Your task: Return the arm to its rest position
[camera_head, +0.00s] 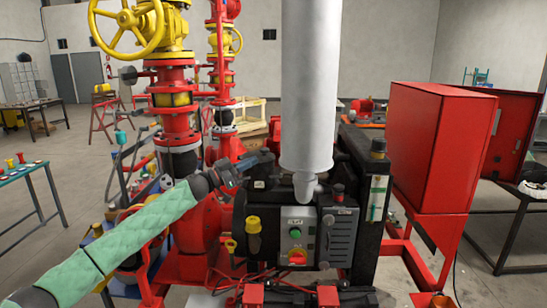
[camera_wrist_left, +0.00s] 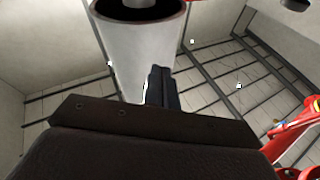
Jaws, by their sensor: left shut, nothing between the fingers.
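My left arm, in a pale green sleeve, comes in from the lower left in the head view. Its gripper (camera_head: 262,160) is shut and empty, in front of the pump skid and just left of the large white cylinder (camera_head: 307,90). I cannot tell whether it touches anything there. In the left wrist view the shut fingers (camera_wrist_left: 161,88) point up toward the same cylinder (camera_wrist_left: 135,55), whose dark open end shows at the top. My right gripper is not in view.
A control box with a green and a red button (camera_head: 297,237) sits below the cylinder. A red cabinet (camera_head: 440,145) stands at the right. Red pipework with a yellow handwheel (camera_head: 127,27) rises behind my arm. Open floor (camera_head: 60,240) lies at the left.

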